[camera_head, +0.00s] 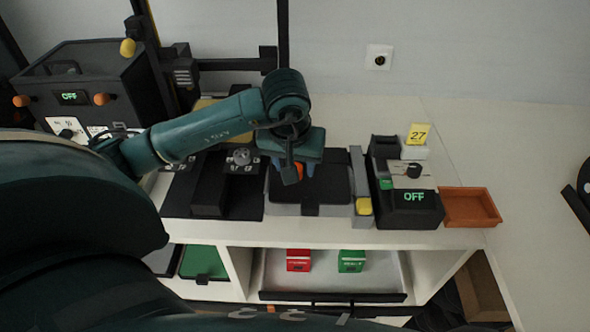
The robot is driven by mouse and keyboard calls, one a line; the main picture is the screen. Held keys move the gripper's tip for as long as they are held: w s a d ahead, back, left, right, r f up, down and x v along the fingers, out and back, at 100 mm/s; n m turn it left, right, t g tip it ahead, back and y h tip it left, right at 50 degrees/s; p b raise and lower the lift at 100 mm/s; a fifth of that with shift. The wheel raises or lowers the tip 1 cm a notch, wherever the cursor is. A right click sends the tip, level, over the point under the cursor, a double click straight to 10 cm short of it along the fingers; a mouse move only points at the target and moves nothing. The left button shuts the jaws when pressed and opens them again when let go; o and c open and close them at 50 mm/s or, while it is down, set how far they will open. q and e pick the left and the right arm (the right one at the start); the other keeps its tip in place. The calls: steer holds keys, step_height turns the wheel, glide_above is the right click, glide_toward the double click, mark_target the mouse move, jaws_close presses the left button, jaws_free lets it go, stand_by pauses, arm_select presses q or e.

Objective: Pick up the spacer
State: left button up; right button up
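My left arm reaches in from the left, and my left gripper (294,173) points down over a dark square pad (325,185) on the bench. A small orange-red piece (299,170) shows right beside the fingers. It may be the spacer, but I cannot tell. The arm and gripper body hide part of it. I cannot tell whether the fingers are around it or only in front of it, nor how far apart they are. My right gripper is not in view.
Right of the pad stand a grey block with a yellow button (363,206), a black device reading OFF (408,198) and an orange tray (470,207). A black box (85,80) stands at back left. Red (298,260) and green (351,261) boxes sit on the shelf below. The bench's right side is clear.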

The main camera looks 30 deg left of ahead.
arm_select(q)
steer(key=c, duration=0.9)
steer(key=shift+o, duration=0.2)
steer(key=shift+r, duration=0.1)
